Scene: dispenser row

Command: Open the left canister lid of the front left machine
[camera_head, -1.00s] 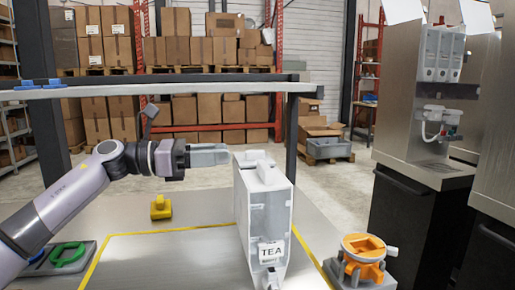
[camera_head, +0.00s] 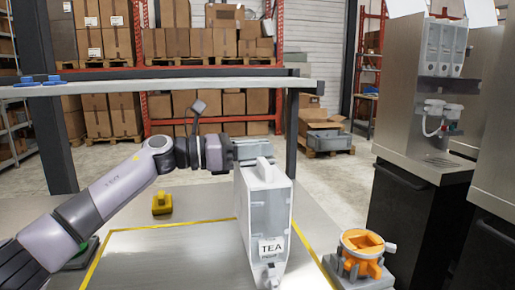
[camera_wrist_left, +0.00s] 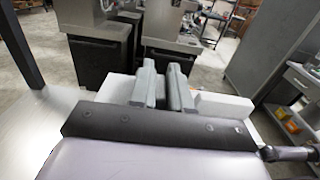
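A white canister (camera_head: 264,215) labelled TEA stands upright on the metal table in the head view, with a raised handle (camera_head: 265,168) on top. My left gripper (camera_head: 252,149) is at the top of this canister, behind the handle. In the left wrist view, the gripper's two grey fingers (camera_wrist_left: 164,85) are apart with a gap between them. White surfaces, probably the canister top, show on both sides of the fingers (camera_wrist_left: 222,105). The fingers hide the rear of the lid in the head view; I cannot tell whether they touch it. My right gripper is not in view.
An orange part in a grey holder (camera_head: 362,252) stands right of the canister. A yellow block (camera_head: 162,203) lies to the left. A dispenser machine (camera_head: 432,100) stands on a dark cabinet at the right. A shelf edge (camera_head: 150,80) runs behind my arm.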

